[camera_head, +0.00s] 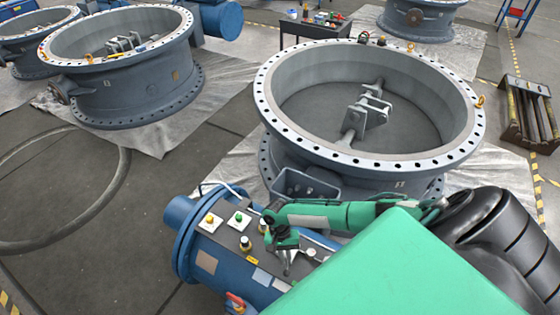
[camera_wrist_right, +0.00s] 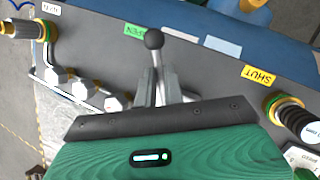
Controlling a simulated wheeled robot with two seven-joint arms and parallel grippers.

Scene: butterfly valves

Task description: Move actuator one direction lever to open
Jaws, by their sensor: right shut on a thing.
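The blue actuator (camera_head: 181,225) lies in front of the large valve ring, with a dark control panel on its top. My right gripper (camera_head: 287,264) is over this panel. In the right wrist view, the direction lever (camera_wrist_right: 153,40) has a dark ball knob on a metal stem. My right gripper (camera_wrist_right: 157,85) is shut on the stem below the knob. The knob stands beside the green OPEN label (camera_wrist_right: 133,30). The yellow SHUT label (camera_wrist_right: 258,76) is farther to the right. The lever's base is hidden by the gripper. My left gripper is not in view.
Buttons (camera_head: 238,217), pipe fittings (camera_wrist_right: 85,88) and a black spring-like part (camera_wrist_right: 292,115) surround the lever on the panel. The large grey valve ring (camera_head: 290,135) stands right behind the actuator. A hose (camera_head: 110,205) lies on the open floor at left.

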